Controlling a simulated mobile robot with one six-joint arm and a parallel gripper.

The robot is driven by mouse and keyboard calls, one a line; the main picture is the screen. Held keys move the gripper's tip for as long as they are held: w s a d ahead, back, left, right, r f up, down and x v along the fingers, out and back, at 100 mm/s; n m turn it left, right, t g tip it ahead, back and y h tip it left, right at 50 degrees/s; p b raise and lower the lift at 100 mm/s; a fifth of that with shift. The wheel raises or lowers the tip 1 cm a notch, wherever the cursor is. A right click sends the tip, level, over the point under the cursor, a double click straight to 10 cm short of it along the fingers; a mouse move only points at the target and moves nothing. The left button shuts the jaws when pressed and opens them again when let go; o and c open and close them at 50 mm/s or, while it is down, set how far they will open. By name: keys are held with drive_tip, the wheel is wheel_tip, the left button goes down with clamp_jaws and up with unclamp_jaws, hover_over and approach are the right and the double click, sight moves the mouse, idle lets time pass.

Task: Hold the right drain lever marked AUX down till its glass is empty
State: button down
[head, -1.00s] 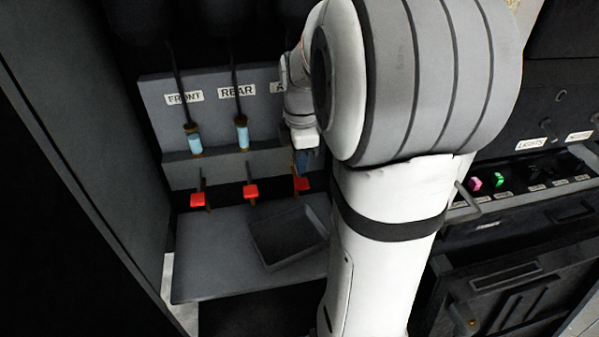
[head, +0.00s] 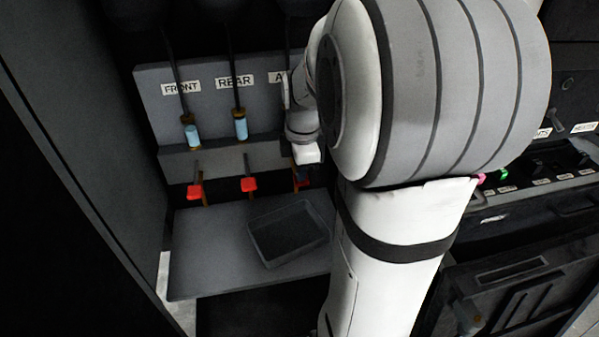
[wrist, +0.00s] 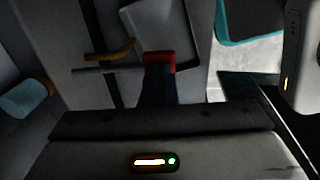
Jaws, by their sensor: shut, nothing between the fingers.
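The AUX label (head: 276,77) is mostly hidden by my arm; only its first letter shows. The red lever (head: 302,183) under it is largely covered by my gripper (head: 300,173), which is shut and empty, its fingers over the lever. In the wrist view, my dark gripper fingers (wrist: 157,92) reach to a red lever handle (wrist: 158,58) and appear to touch or overlap it. The AUX glass is hidden in the head view. A pale blue glass (wrist: 22,100) with a brass end shows at the left of the wrist view; I cannot tell which.
The FRONT glass (head: 192,136) and REAR glass (head: 240,128) hang left, with blue inside. Their red levers, FRONT (head: 194,192) and REAR (head: 248,185), stand below. A grey tray (head: 262,250) lies on the shelf (head: 200,265). A switch panel (head: 545,180) is at right.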

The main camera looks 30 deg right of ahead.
drive_tip(key=shift+s+f+t+h+b, duration=0.15)
drive_tip(key=shift+f+t+b, duration=0.5)
drive_tip(key=shift+b, duration=0.65)
drive_tip(key=shift+f+t+h+b, duration=0.15)
drive_tip(key=shift+f+t+b, duration=0.2)
drive_tip(key=shift+f+b, duration=0.7)
drive_tip(key=shift+r, duration=0.5)
drive_tip(key=shift+r+p, duration=0.65)
drive_tip(key=shift+r, duration=0.1)
drive_tip(key=shift+r, duration=0.2)
drive_tip(key=w+d+p+v, duration=0.1)
drive_tip(key=p+v, duration=0.2)
drive_tip(key=v, duration=1)
drive_tip(key=shift+a+r, duration=0.35)
drive_tip(key=shift+r, duration=0.15)
drive_tip(key=shift+w, duration=0.15)
